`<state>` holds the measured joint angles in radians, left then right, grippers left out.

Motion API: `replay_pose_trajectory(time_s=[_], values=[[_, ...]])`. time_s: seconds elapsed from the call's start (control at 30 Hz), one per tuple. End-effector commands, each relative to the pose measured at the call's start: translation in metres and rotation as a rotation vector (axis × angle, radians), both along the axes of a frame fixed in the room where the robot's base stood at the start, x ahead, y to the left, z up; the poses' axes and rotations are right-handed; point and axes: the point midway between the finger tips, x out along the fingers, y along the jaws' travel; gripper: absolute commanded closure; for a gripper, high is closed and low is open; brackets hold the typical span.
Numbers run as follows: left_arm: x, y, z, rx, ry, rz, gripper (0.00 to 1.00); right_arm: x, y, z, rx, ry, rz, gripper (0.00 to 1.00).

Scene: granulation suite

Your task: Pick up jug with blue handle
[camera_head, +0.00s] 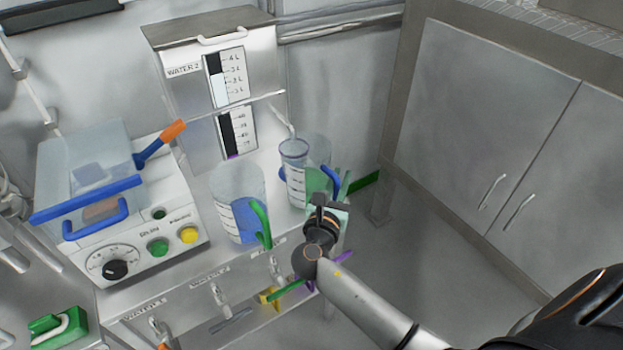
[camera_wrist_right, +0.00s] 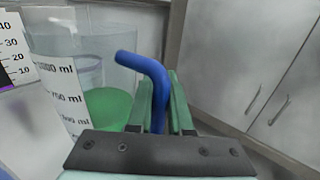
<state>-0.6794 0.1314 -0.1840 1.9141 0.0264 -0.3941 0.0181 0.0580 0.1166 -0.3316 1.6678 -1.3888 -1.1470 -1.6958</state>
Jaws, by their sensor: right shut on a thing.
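The jug with the blue handle (camera_head: 316,158) is a clear graduated jug with green contents, at the right end of the bench beside the water tank. Its blue handle (camera_head: 331,178) points right, toward my right gripper (camera_head: 335,197). In the right wrist view, the jug (camera_wrist_right: 84,48) is at the left, and its bent blue handle (camera_wrist_right: 150,72) runs down between the two green fingers of my right gripper (camera_wrist_right: 160,104). The gripper is shut on the handle. I cannot tell whether the jug's base touches the bench. My left gripper is not in view.
A second jug (camera_head: 228,188) with a green handle and blue contents stands just left. The water tank (camera_head: 166,48) stands behind. A machine (camera_head: 172,262) with a clear blue-edged bin (camera_head: 104,165) is at the left. Grey cabinets (camera_head: 478,120) are at the right, with open floor before them.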

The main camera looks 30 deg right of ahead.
Motion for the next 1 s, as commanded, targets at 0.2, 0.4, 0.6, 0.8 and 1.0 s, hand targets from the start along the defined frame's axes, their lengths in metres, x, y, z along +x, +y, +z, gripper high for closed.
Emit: replay_pose_trajectory(time_s=[0.2,0.4,0.6,0.8,1.0], values=[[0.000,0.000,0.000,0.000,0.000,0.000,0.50,0.000,0.000,0.000,-0.001,-0.001,0.000,1.00],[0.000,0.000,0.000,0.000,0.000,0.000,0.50,0.001,0.000,0.003,-0.001,-0.006,0.000,1.00],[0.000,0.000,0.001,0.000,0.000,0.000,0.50,0.001,0.000,0.006,-0.001,-0.006,0.000,1.00],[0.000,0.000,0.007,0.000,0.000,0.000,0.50,0.001,0.000,0.027,0.003,-0.010,0.000,1.00],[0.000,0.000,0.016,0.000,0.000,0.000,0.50,0.000,0.000,0.063,0.003,-0.011,0.000,1.00]])
